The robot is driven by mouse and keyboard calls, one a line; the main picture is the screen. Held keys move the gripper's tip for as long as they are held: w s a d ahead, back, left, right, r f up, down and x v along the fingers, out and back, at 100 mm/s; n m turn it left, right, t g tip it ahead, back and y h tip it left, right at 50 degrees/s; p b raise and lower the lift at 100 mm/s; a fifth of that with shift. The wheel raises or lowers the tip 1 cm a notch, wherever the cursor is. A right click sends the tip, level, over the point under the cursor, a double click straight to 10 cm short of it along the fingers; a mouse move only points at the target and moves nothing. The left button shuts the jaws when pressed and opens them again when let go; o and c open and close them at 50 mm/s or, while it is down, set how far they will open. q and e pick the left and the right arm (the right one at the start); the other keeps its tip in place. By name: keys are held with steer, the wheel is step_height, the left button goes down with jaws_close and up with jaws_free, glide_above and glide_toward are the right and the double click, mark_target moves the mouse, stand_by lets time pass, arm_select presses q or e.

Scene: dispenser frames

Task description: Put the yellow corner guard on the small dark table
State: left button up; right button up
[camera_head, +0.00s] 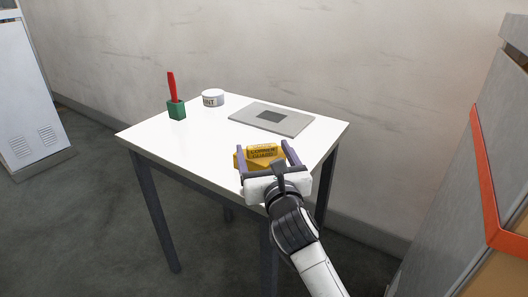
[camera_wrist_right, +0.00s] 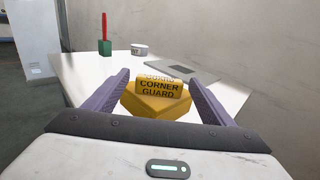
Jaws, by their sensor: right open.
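The yellow corner guard (camera_head: 262,154) lies on the white table top (camera_head: 180,138) near its front right edge. It also shows in the right wrist view (camera_wrist_right: 157,97), with dark lettering on its raised part. My right gripper (camera_head: 267,150) is open, with its two purple fingers on either side of the corner guard. In the right wrist view there is a gap between each finger and the guard, so I see no grip on it. My left gripper is in neither view. No separate small dark table shows; the only table in view has a white top and dark legs.
A green block with a red upright handle (camera_head: 176,109) and a white tin (camera_head: 213,98) stand at the back left of the table. A flat grey plate (camera_head: 290,123) lies at the back right. A grey cabinet with orange trim (camera_head: 485,180) stands at right.

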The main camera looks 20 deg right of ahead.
steer(key=shift+r, duration=0.25)
steer(key=s, duration=0.5)
steer(key=s+a+p, duration=0.1)
steer(key=s, duration=0.1)
steer(key=shift+s+f, duration=0.1)
steer(key=shift+s, duration=0.15)
